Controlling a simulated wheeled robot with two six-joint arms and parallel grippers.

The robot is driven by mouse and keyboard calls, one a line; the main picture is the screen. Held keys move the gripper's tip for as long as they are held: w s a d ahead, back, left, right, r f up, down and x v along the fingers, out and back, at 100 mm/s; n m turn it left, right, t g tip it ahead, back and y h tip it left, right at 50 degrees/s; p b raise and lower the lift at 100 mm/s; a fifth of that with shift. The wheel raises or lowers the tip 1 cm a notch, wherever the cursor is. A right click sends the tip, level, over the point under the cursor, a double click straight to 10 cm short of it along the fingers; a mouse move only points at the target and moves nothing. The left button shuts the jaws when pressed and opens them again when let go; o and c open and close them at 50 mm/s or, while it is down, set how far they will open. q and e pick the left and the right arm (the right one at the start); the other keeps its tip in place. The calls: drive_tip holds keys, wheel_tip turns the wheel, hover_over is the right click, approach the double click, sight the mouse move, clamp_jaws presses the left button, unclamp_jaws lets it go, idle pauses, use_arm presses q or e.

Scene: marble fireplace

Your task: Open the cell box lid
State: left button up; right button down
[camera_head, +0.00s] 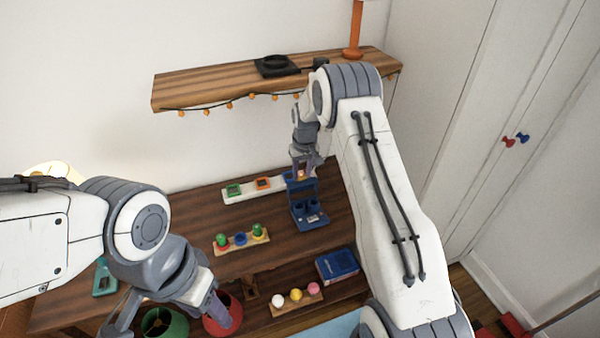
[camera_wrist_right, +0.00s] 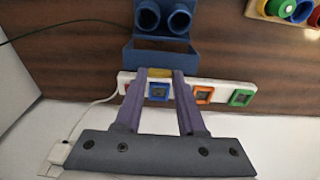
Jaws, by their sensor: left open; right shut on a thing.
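The blue cell box (camera_head: 309,217) stands on the wooden table with its lid (camera_head: 301,188) raised and tilted back. Two round cells or sockets show inside it; the box also shows at the top of the right wrist view (camera_wrist_right: 162,38). My right gripper (camera_head: 301,174) is at the lid's upper edge. In the right wrist view its fingers (camera_wrist_right: 160,73) are shut on a small yellow tab (camera_wrist_right: 159,73) at that edge. My left gripper (camera_head: 166,318) is open and empty, low at the left near the cups, away from the box.
A white power strip (camera_head: 244,189) with coloured sockets lies behind the box. Red (camera_head: 224,316) and green cups (camera_head: 164,324) stand front left. A shelf (camera_head: 215,87) hangs above.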

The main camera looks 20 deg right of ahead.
sight(303, 184)
drive_tip(key=shift+s+f, duration=0.15)
idle(0.6)
drive_tip(key=shift+c, duration=2.4)
unclamp_jaws()
drive_tip(key=shift+r, duration=0.25)
wheel_tip(303, 184, up, 10)
drive_tip(key=s+b, duration=0.1)
drive_tip(key=b, duration=0.1)
drive_tip(key=shift+s, duration=0.15)
